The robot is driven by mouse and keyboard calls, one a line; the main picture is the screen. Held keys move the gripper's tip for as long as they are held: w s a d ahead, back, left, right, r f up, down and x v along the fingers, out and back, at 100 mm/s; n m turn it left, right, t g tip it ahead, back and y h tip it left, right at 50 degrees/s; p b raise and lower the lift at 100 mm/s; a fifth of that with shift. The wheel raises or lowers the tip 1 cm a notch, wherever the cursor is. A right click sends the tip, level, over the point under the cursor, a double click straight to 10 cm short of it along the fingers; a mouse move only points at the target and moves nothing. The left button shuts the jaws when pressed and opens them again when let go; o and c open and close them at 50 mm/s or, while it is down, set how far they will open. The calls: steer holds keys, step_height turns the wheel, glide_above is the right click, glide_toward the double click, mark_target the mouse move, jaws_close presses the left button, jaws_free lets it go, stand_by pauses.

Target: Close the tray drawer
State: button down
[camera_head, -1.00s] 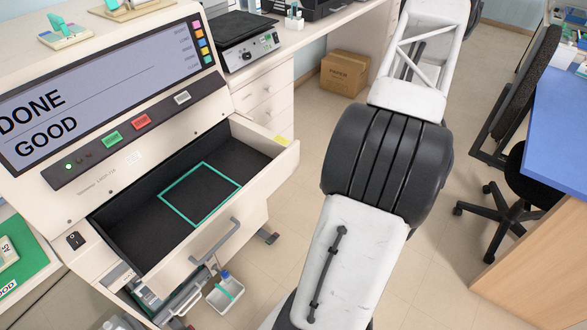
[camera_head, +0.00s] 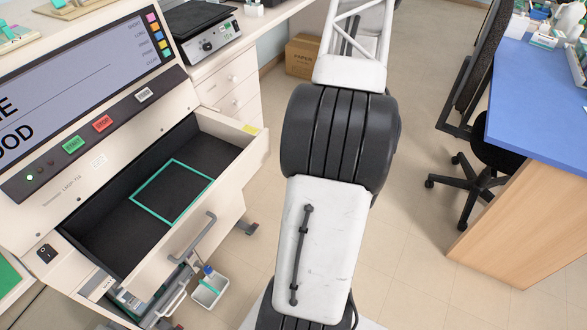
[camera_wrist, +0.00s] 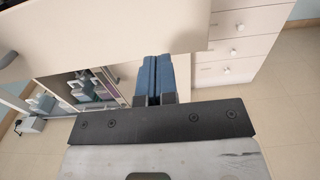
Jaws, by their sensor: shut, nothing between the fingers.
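The tray drawer (camera_head: 240,165) of the cream staining machine (camera_head: 135,110) is pulled out in the head view. Its dark inside holds only a teal square outline (camera_head: 139,207) on the floor. A grey bar handle (camera_head: 192,238) is on its front. In the wrist view a cream panel, apparently the drawer front (camera_wrist: 120,35), spans the top, with part of a dark handle at the left. My gripper (camera_wrist: 153,62) is shut and empty, its blue fingertips at the panel's lower edge. I cannot tell whether they touch. The gripper is out of the head view.
The machine's screen (camera_head: 75,85) is partly cut off. Below the drawer hangs a small white bin (camera_head: 209,291). A white drawer cabinet (camera_head: 230,90) stands behind, with a cardboard box (camera_head: 303,57) on the floor. An office chair (camera_head: 475,160) and blue-topped desk (camera_head: 540,110) are at right.

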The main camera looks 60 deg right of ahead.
mark_target(259, 154)
steer(key=shift+w, duration=4.65)
steer(key=shift+w, duration=0.15)
steer(key=w, duration=2.1)
steer(key=shift+w, duration=0.1)
steer(key=shift+w+r, duration=0.1)
steer(key=shift+w, duration=0.05)
steer(key=s, duration=1.5)
